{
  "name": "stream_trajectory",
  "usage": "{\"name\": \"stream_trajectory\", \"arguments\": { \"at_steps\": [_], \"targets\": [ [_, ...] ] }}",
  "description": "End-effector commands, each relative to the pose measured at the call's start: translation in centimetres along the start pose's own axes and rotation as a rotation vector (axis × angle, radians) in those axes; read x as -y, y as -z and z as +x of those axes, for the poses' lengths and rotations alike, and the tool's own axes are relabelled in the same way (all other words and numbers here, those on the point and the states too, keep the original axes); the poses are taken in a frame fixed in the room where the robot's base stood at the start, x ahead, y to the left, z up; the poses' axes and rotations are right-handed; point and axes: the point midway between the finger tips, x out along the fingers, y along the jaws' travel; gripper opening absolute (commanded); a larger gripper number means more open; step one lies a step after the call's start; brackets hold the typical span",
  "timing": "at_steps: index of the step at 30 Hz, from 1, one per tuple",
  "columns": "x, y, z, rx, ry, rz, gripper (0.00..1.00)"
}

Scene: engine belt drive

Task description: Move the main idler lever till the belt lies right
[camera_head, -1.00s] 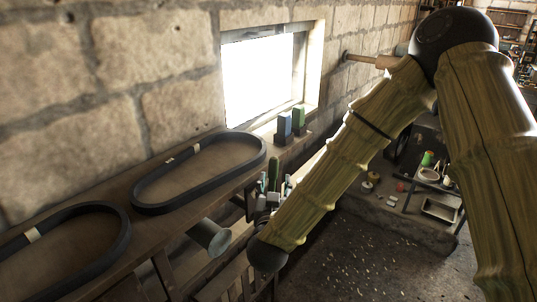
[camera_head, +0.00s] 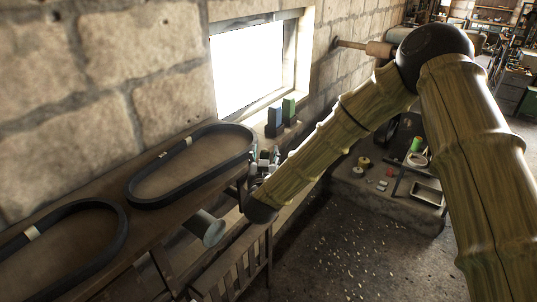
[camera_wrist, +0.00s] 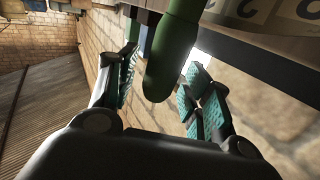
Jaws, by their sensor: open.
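My gripper (camera_wrist: 163,70) is open in the wrist view, with teal pads on both fingers. A green rounded handle (camera_wrist: 172,62) hangs between the fingers, with a visible gap on each side near its tip. I cannot tell for sure whether it is the main idler lever. In the head view my gripper (camera_head: 263,168) is small and partly behind my arm, beside the shelf end. Two dark belts lie in long loops on the wooden shelf: a farther one (camera_head: 131,190) and a nearer one (camera_head: 122,236). Each has a pale mark.
A blue block (camera_head: 274,122) and a green block (camera_head: 289,110) stand by the window. A grey cylinder (camera_head: 208,228) juts out below the shelf. A low stone ledge (camera_head: 385,205) with small parts lies right of my arm. The floor between is open.

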Motion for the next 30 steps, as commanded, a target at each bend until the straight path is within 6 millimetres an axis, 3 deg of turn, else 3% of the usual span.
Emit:
{"name": "stream_trajectory", "arguments": {
  "at_steps": [7,15,23,30],
  "targets": [
    [-0.1,-0.1,0.0,0.001,-0.001,0.0,0.49],
    [-0.1,-0.1,0.0,0.001,-0.001,0.0,0.0],
    [0.2,-0.3,-0.2,-0.012,0.001,-0.01,0.0],
    [2.3,-0.8,-1.2,-0.091,0.017,-0.067,0.0]
  ]
}}
